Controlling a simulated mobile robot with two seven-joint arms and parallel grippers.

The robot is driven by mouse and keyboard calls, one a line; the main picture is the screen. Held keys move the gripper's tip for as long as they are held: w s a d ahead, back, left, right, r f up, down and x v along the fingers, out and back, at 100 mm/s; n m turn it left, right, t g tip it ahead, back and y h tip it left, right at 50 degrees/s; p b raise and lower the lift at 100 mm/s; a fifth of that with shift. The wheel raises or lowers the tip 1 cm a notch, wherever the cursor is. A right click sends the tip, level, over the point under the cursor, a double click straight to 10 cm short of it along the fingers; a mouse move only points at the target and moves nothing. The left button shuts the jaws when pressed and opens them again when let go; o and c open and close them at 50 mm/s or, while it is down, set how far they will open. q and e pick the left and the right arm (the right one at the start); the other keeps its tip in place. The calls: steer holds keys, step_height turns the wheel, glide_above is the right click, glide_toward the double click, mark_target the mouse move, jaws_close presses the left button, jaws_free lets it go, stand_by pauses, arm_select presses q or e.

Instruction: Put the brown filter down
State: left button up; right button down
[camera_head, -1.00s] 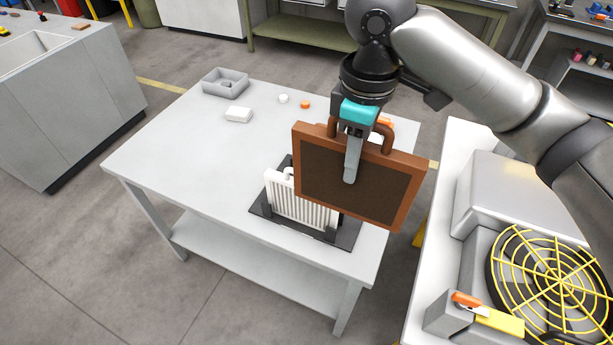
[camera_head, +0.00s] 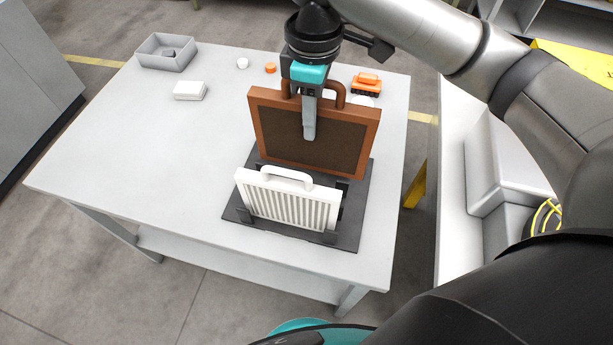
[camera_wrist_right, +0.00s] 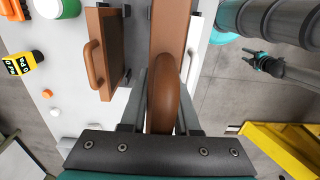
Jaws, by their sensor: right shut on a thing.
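The brown filter (camera_head: 345,140), a framed panel with a dark mesh face, stands upright over the rear of the black stand (camera_head: 350,215). Its lower edge is close to the stand, but I cannot tell if it bears on it. My right gripper (camera_head: 309,125) is shut on its arched handle; the handle (camera_wrist_right: 165,90) sits between the fingers in the right wrist view. A white filter (camera_head: 285,205) with a handle stands in front on the stand. My left gripper (camera_wrist_right: 252,60) shows small at the right of the wrist view, its jaws unclear.
The grey table (camera_head: 130,180) is clear at left. A grey tray (camera_head: 165,65), a white block (camera_head: 190,90), small caps and an orange item (camera_head: 367,84) lie towards the back. The wrist view shows another brown handled piece (camera_wrist_right: 110,45) alongside.

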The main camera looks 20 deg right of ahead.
mark_target(312, 149)
step_height(312, 149, down, 8)
steer(key=shift+w+f+b, duration=0.1)
steer(key=shift+f+b, duration=0.1)
steer(key=shift+b, duration=0.6)
arm_select(q)
steer(key=f, duration=0.1)
steer(key=w+f+b, duration=0.1)
steer(key=f, duration=0.1)
steer(key=shift+f, duration=0.15)
arm_select(e)
step_height(312, 149, down, 7)
steer(key=shift+r, duration=0.15)
steer(key=c, duration=0.6)
jaws_free()
steer(key=shift+c, duration=0.2)
arm_select(q)
step_height(312, 149, up, 3)
steer(key=shift+f+p, duration=0.1)
steer(key=shift+p, duration=1.1)
arm_select(e)
step_height(312, 149, up, 12)
steer(key=shift+r, duration=0.1)
